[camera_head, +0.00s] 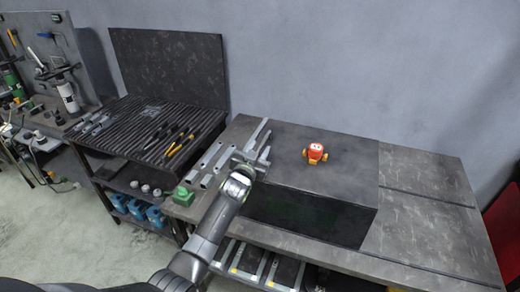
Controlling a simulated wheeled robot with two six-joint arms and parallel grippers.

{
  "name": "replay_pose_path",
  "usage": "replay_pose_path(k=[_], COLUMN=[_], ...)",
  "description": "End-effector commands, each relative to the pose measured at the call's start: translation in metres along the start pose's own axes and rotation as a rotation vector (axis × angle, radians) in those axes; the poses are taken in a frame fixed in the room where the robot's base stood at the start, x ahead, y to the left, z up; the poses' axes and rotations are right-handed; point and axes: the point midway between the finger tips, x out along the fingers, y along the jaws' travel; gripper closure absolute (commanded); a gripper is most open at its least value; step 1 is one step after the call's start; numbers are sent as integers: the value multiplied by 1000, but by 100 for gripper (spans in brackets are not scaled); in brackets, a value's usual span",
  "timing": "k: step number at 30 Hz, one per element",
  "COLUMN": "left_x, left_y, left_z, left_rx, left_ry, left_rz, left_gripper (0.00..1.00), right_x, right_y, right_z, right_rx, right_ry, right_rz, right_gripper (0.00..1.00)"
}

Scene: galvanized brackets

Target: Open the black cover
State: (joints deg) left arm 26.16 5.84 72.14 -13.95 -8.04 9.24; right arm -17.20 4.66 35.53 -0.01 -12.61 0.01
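A dark box-like unit stands on the workbench, with a grey-black top (345,165) and a black front face (305,215). No part stands clearly open, and I cannot tell which panel is the black cover. My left gripper (255,152) is over the bench at the left end of this unit, its arm coming up from the lower left. Its fingers blend with grey metal brackets (210,156), so I cannot tell whether it is open or shut, or whether it touches anything. My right gripper is not in view.
A red and orange toy (315,152) sits on the unit's top. The bench's right side is clear.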

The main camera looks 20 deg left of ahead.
Motion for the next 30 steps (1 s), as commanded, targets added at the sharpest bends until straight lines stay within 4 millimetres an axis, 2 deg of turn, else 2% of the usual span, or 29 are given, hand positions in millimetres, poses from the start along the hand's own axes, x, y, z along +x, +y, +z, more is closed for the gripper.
replay_pose_path(k=[5,14,22,30], left_x=[11,12,12,12], left_y=[0,0,0,0], left_z=[0,0,0,0], left_rx=[0,0,0,1], left_ry=[0,-1,-1,-1], left_rz=[0,0,0,0], left_gripper=[68,68,100,100], right_x=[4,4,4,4], right_y=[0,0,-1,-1], right_z=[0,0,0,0], right_rx=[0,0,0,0], right_ry=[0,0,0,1], right_rz=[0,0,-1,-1], right_gripper=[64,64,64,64])
